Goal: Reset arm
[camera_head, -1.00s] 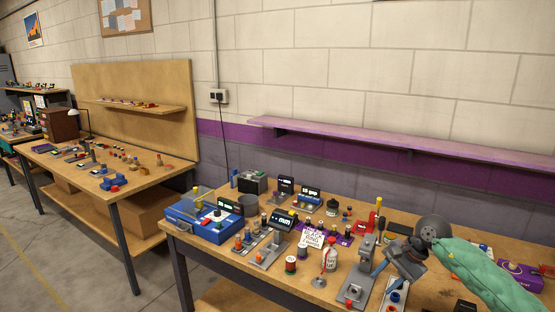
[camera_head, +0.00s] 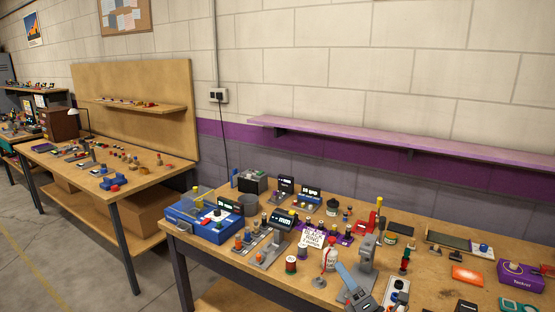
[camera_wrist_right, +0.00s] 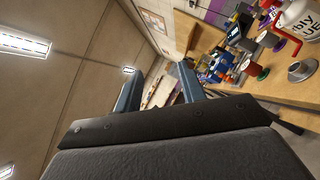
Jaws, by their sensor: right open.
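The green-sleeved arm is out of the head view. My left gripper is in no view.
The bench holds a blue device (camera_head: 205,222), a grey stand (camera_head: 368,254), a white bottle (camera_head: 329,258), a purple box (camera_head: 520,275) and an orange piece (camera_head: 467,275). A purple shelf (camera_head: 400,145) runs along the wall. Open floor lies at the left.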

